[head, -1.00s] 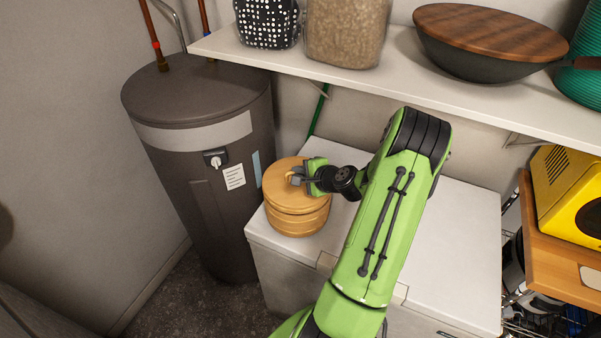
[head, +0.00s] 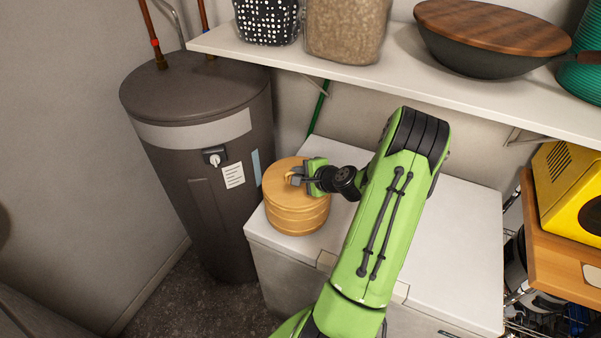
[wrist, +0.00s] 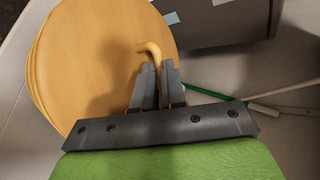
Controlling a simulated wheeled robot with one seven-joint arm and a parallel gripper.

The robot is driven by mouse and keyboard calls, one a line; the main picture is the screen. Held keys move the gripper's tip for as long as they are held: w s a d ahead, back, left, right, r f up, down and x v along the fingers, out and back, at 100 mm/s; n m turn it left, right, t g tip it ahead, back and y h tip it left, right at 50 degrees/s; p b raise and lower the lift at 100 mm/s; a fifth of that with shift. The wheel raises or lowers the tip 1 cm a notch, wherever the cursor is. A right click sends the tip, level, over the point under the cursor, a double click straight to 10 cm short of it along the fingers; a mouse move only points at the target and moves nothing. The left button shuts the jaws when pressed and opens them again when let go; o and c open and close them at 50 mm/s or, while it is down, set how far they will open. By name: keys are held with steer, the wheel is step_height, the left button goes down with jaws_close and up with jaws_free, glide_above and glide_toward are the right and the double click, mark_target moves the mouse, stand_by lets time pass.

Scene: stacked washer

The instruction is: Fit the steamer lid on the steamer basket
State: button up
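The round wooden steamer lid (head: 283,181) lies level on top of the steamer basket (head: 297,219) at the left end of the white washer top. In the head view their edges line up closely, with no clear gap between them. My gripper (head: 293,178) is at the lid's curved handle, near the lid's centre. In the wrist view, the gripper's fingers (wrist: 158,85) are close together around the base of the handle (wrist: 150,50), and the lid (wrist: 90,50) fills the upper left. The basket's inside is hidden under the lid.
The white washer top (head: 450,240) is clear to the right of my arm. A dark water heater (head: 205,160) stands close on the left. A yellow appliance (head: 570,195) is at the right.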

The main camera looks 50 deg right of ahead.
steer(key=shift+o, duration=0.9)
steer(key=p+v, duration=0.2)
steer(key=v, duration=0.9)
steer(key=w+a+r+n+g+y+b, duration=0.1)
steer(key=w+a+r+n+g, duration=0.15)
steer(key=a+n, duration=0.65)
steer(key=w+a+r+n+g+y+b, duration=0.1)
steer(key=a+r+n+g+y+b, duration=0.15)
steer(key=a+n, duration=0.7)
steer(key=s+a+r+n+g+h+b, duration=0.1)
steer(key=s+a+r+n, duration=0.3)
steer(key=s+a, duration=0.9)
steer(key=shift+r+h, duration=0.45)
steer(key=shift+r, duration=0.5)
